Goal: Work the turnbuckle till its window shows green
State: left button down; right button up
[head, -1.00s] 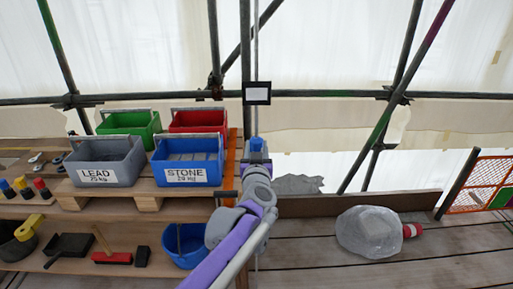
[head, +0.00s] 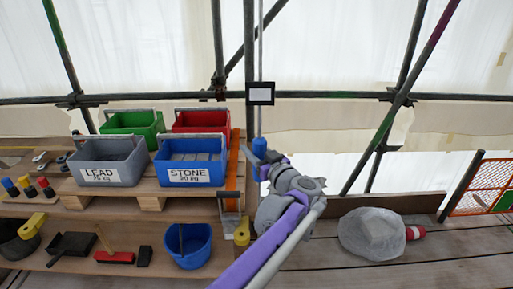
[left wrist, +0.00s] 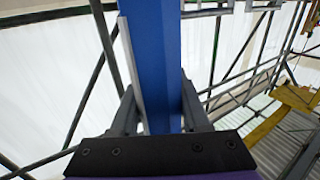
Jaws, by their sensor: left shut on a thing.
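The turnbuckle's blue body (head: 259,146) hangs upright on a thin vertical rod in the middle of the head view. A grey strip lies along the body's left side there. No green shows on the body, and I cannot make out its window. My right gripper is out of view.
A small black-framed white panel (head: 260,93) is above the turnbuckle. Bins marked LEAD (head: 106,160) and STONE (head: 189,160) stand on a bench at left. Scaffold poles stand behind. A wrapped grey lump (head: 372,233) lies on the planks at right.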

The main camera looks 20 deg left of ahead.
pick_arm(q)
jog(key=shift+s+a+n+g+y+p, duration=0.25)
jog(key=shift+n+g+y+p, duration=0.55)
jog(key=shift+n+g, duration=0.8)
jog(key=shift+s+n+g+y+p, duration=0.35)
jog(key=shift+n+g+y+p, duration=0.5)
jog(key=shift+g, duration=1.2)
jog(key=shift+s+a+n+g+y+p, duration=0.15)
jog(key=shift+s+n+g+y+p, duration=0.25)
jog(key=shift+n+g+y, duration=0.9)
jog(key=shift+n+g+h, duration=0.25)
jog(key=shift+g+h, duration=0.1)
jog(key=shift+g, duration=0.3)
jog(key=shift+c, duration=1.9)
grip_release()
jog(key=d, duration=1)
jog(key=shift+s+d, duration=0.35)
jog(key=shift+s, duration=0.05)
